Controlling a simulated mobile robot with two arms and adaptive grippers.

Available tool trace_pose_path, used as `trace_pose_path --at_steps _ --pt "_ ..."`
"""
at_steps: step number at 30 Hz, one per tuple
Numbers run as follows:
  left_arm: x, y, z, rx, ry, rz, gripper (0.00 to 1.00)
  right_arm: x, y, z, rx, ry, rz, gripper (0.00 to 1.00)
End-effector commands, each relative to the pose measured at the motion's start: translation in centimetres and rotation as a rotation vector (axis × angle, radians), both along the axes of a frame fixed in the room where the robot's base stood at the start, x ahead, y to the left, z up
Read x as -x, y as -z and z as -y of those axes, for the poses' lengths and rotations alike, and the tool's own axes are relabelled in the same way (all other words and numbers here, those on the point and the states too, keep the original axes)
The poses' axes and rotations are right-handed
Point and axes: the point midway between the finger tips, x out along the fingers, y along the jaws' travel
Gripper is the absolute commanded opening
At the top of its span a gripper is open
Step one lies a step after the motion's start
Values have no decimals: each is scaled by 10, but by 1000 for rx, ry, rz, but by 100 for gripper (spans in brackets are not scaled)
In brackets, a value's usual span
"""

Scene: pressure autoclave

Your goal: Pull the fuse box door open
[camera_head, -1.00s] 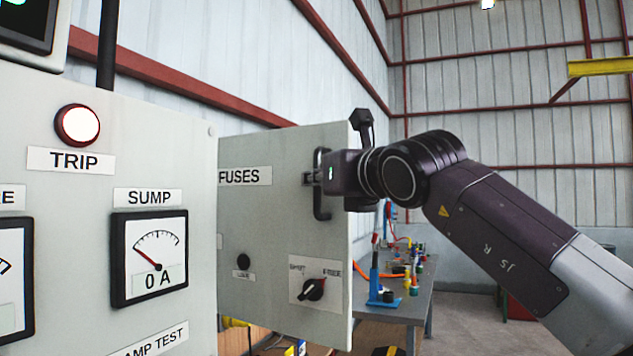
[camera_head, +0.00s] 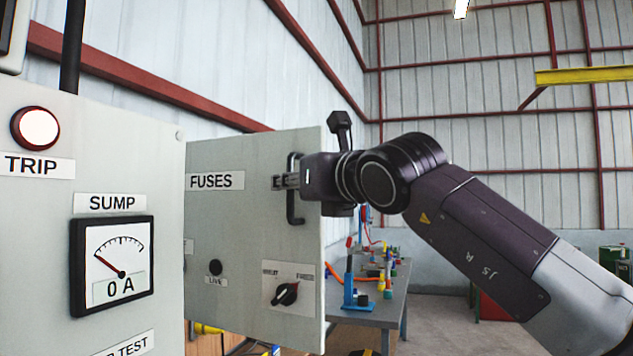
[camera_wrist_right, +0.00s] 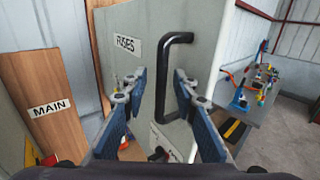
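The grey fuse box door (camera_head: 235,230), labelled FUSES, stands swung out from the cabinet front in the head view. Its black bar handle (camera_head: 295,212) is near the door's right edge. My right gripper (camera_head: 284,181) reaches the handle from the right. In the right wrist view, the handle (camera_wrist_right: 164,85) stands upright between the two blue fingers of my right gripper (camera_wrist_right: 160,75). The fingers are apart, with visible space beside the bar, so it is not clamped. The door (camera_wrist_right: 205,45) also shows there, with its edge to the right. My left gripper is out of view.
The cabinet front (camera_head: 150,180) with the SUMP gauge (camera_head: 112,262) is at left. A grey workbench (camera_head: 385,300) with small items stands behind the door. A brown panel (camera_wrist_right: 50,80) labelled MAIN shows left in the wrist view. Floor right of the bench looks clear.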

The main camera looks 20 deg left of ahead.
Motion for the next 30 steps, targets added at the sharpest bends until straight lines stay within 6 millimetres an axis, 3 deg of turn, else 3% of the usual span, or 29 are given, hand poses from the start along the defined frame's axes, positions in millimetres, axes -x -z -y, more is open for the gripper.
trace_pose_path --at_steps 18,30 --pt "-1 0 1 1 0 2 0 49 1 73 -1 3 1 26" --pt "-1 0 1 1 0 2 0 60 1 89 0 4 -2 26"
